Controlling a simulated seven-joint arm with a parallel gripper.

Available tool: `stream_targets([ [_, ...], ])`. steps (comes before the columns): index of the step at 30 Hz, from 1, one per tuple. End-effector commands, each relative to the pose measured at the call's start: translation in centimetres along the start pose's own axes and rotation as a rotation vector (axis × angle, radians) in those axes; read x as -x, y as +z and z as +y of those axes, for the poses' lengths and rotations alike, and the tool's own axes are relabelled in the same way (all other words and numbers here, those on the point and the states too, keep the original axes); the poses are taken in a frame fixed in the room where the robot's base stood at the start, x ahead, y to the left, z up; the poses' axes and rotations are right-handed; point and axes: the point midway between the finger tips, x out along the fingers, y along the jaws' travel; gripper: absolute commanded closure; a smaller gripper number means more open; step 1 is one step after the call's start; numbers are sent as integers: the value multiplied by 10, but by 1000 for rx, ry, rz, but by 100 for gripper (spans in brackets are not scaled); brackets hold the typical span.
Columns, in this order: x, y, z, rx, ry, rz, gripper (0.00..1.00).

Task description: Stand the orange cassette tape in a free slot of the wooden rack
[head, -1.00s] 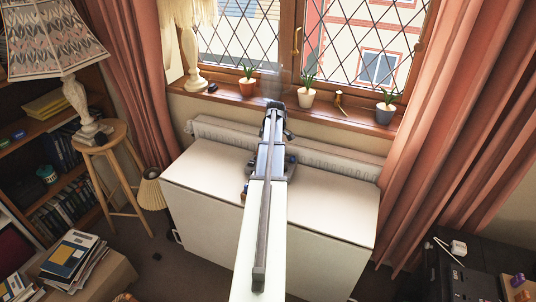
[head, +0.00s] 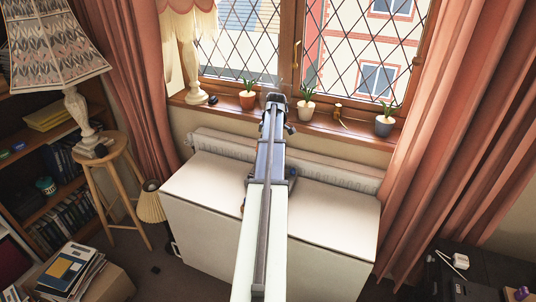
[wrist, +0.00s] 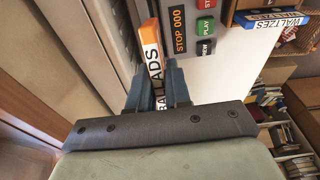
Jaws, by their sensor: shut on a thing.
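The orange cassette tape (wrist: 151,48), with a white label ending in "ADS", is between my gripper's (wrist: 158,88) blue-grey fingers in the wrist view. The gripper is shut on it; the fingers cover its lower part. A strip of brown wood at the top right of the wrist view, likely the wooden rack (wrist: 238,5), is cut off by the frame edge. A blue-and-white cassette marked "WALTZES" (wrist: 276,17) is beside it. No free slot can be made out.
A grey tape deck with STOP and PLAY buttons (wrist: 206,27) is close beside the tape. In the head view a white cabinet (head: 330,222) lies under my arm, its top mostly clear. Potted plants stand on the windowsill (head: 228,112) behind. A lamp (head: 78,108) stands on a stool at left.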

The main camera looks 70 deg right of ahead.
Motion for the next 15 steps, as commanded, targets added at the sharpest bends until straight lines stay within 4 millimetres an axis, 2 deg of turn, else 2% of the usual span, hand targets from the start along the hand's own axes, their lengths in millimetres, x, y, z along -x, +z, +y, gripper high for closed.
stream_targets([
  [5,10,0,1,-2,-1,-37,100],
  [8,6,10,-16,-7,0,-64,100],
  [15,-4,35,-68,-16,1,-99,100],
])
